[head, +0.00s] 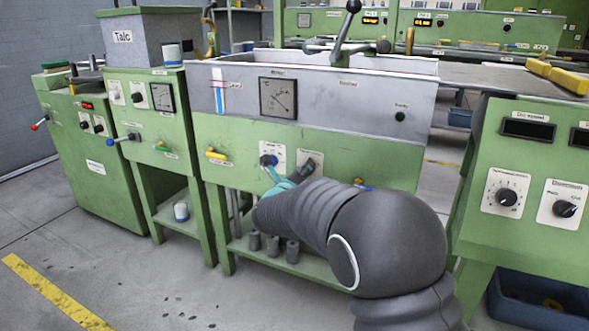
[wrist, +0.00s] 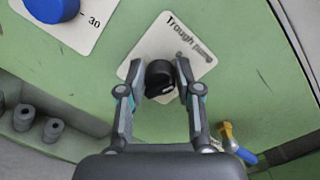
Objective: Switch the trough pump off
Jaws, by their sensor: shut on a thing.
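The trough pump switch is a black rotary knob (wrist: 160,76) on a white plate marked "Trough pump" (wrist: 172,36), tilted in the wrist view. My gripper (wrist: 159,68) is shut on this knob, one finger on each side. The knob's white pointer mark shows near its lower right edge. The plate's lettering beside the knob is partly hidden by my right finger. In the head view the plate (head: 316,157) is on the green front of the trough (head: 350,105), with my gripper (head: 295,175) reaching it from the lower left.
A blue knob (wrist: 52,8) on a scale plate is just left of the switch. Grey cylinders (wrist: 52,130) stand on the shelf below. A control panel (head: 530,180) is at right.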

